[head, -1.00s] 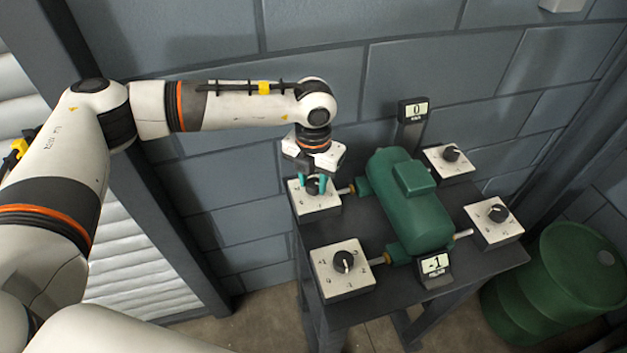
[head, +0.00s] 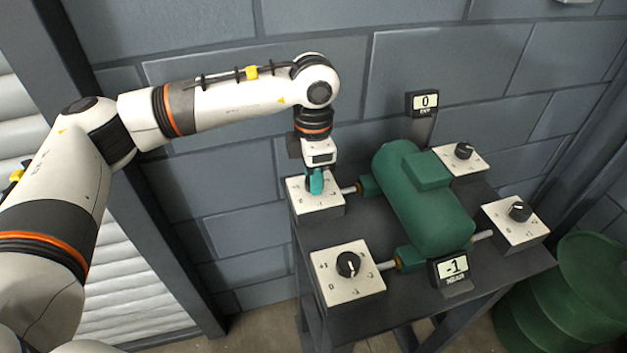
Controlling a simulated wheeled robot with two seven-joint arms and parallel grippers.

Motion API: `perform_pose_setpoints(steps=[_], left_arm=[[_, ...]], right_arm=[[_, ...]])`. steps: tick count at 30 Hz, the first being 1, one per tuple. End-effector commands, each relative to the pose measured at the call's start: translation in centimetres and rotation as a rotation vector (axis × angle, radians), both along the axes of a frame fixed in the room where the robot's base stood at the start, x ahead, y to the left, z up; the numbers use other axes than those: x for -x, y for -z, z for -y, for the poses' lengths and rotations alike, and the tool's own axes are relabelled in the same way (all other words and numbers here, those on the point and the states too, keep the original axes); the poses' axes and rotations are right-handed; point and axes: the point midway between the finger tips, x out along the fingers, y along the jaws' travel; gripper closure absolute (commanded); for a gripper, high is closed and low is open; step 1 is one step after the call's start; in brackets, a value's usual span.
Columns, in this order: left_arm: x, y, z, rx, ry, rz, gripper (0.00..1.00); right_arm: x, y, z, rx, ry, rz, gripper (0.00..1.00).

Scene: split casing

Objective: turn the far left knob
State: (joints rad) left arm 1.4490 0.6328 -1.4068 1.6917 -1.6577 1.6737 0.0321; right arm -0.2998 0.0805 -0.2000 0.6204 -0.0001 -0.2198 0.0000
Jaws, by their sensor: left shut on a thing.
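The far left knob box (head: 301,199) is a white block with a dial face at the back left corner of the dark table. My left gripper (head: 316,184) points down over this box, its teal fingers shut on the far left knob. The fingers hide the knob itself, so its pointer cannot be read. A green casing (head: 421,205) lies beside the box, joined to it by a short shaft (head: 349,190). The far display (head: 424,103) reads 0 and the near display (head: 455,267) reads -1. My right gripper is not in view.
Other knob boxes stand at the near left (head: 346,281), near right (head: 515,229) and far right (head: 467,163), each with a black knob. A green barrel (head: 590,290) stands right of the table (head: 400,313). A grey block wall rises behind.

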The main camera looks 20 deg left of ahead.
Motion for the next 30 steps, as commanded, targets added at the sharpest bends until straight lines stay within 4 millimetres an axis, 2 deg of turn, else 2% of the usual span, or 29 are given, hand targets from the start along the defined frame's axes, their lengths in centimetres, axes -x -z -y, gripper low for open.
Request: perform_pose_setpoints(steps=[9, 24, 25, 28, 30], left_arm=[[-0.07, 0.0, 0.02, 0.002, 0.104, 0.002, 0.89], [-0.07, -0.1, 0.02, 0.002, 0.12, 0.002, 0.89], [-0.08, -0.1, 0.03, 0.002, 0.12, 0.002, 0.63], [-0.07, -0.09, 0.03, 0.001, 0.119, 0.002, 0.46], [-0.06, -0.07, 0.02, 0.002, 0.119, 0.001, 0.44]], right_arm=[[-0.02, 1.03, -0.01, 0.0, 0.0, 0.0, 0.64], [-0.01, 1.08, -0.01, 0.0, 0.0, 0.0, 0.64], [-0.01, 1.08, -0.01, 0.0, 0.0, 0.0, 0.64], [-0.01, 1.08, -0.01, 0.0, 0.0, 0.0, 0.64], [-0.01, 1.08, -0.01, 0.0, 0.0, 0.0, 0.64]])
